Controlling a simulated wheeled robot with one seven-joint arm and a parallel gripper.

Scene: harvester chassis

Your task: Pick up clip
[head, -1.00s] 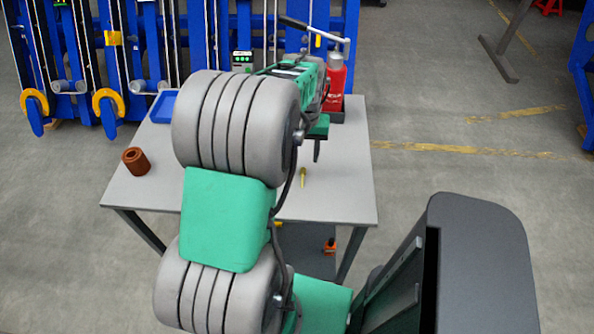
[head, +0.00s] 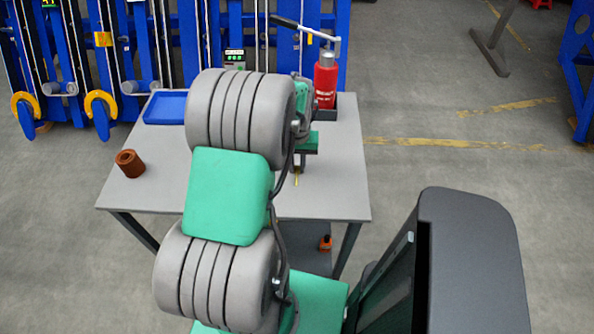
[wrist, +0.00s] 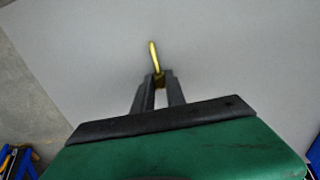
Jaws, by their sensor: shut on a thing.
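The clip is a small, thin yellow piece. In the wrist view the clip (wrist: 153,55) sticks out beyond the fingertips of my gripper (wrist: 158,82), which is shut on its near end. In the head view the clip (head: 297,181) shows as a small yellow bit just below my gripper (head: 299,168), over the right part of the table. I cannot tell whether the clip touches the tabletop.
The grey table (head: 335,190) holds a brown cylinder (head: 130,163) at left, a blue tray (head: 166,108) at the back left and a red bottle-like tool (head: 326,80) with a lever at the back right. An orange item (head: 325,243) sits below the tabletop.

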